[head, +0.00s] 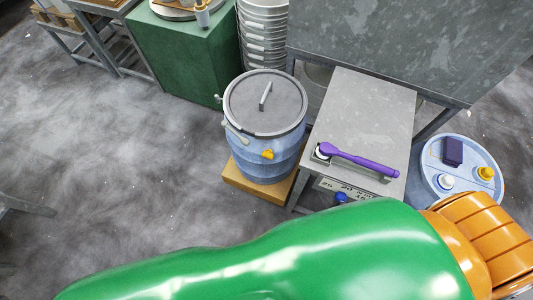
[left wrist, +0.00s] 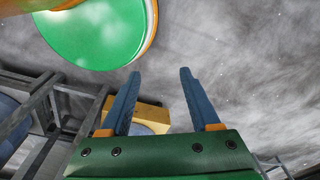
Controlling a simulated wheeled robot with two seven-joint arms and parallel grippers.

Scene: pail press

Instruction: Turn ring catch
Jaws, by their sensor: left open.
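A blue pail (head: 265,162) with a grey lid (head: 265,100) stands upright at the centre of the head view. A dark ring runs around the lid's rim. A small orange-yellow catch (head: 267,154) sits on the pail's front, below the rim. My left gripper (left wrist: 161,72) shows in the left wrist view, its two blue fingers apart with nothing held between them. It is not visible in the head view, so its distance from the catch cannot be told. The catch cannot be made out in the wrist view. My right gripper is not in view.
The pail stands on a tan block (head: 238,180). Right of it is a grey bench (head: 365,105) with a purple-handled tool (head: 360,160). A round blue tray (head: 484,197) holds small items. Stacked pails (head: 264,30) and a green cabinet (head: 180,60) stand behind.

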